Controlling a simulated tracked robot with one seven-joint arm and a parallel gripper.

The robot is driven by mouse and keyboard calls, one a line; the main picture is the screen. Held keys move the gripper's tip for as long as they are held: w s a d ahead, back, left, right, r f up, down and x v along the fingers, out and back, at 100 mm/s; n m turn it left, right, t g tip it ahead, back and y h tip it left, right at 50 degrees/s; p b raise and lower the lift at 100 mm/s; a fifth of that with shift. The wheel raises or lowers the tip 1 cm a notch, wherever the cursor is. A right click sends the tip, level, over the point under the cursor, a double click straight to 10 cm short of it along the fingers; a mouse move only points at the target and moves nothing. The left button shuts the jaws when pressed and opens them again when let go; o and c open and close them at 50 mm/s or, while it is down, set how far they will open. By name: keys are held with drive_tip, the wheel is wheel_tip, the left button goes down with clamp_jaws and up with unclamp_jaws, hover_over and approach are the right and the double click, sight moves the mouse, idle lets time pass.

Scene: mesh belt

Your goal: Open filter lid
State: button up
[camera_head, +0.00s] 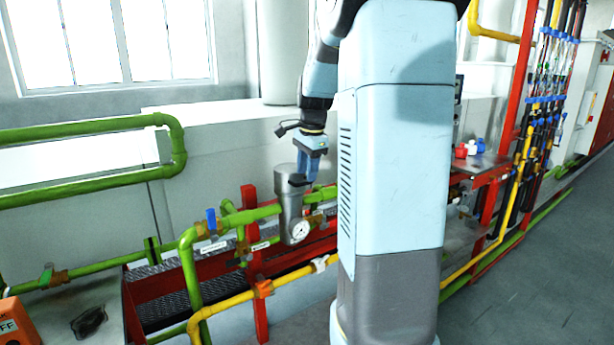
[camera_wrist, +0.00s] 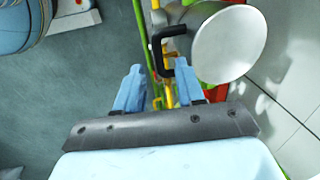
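The filter is an upright grey metal cylinder (camera_head: 288,212) with a round gauge (camera_head: 300,231) low on its front. Its lid (camera_wrist: 230,43) shows as a pale disc at upper right in the wrist view. A black bracket-shaped handle (camera_wrist: 157,42) stands out from the left side of the lid; it also shows in the head view (camera_head: 299,181). My gripper (camera_head: 313,178) is just above and right of the filter top. In the wrist view my gripper (camera_wrist: 159,82) has its two blue fingers apart and empty. The handle's near end is close to the right fingertip; I cannot tell whether they touch.
Green pipes (camera_head: 90,177) with a blue-handled valve (camera_head: 212,219) run left of the filter. A yellow pipe (camera_head: 235,300) and red frame posts (camera_head: 256,280) stand in front and below. A white wall unit (camera_head: 220,150) is behind. Open floor (camera_head: 520,260) lies at the right.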

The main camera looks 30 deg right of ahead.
drive_tip(key=shift+w+f, duration=0.2)
drive_tip(key=shift+f, duration=0.9)
drive_tip(key=shift+c, duration=0.2)
clamp_jaws()
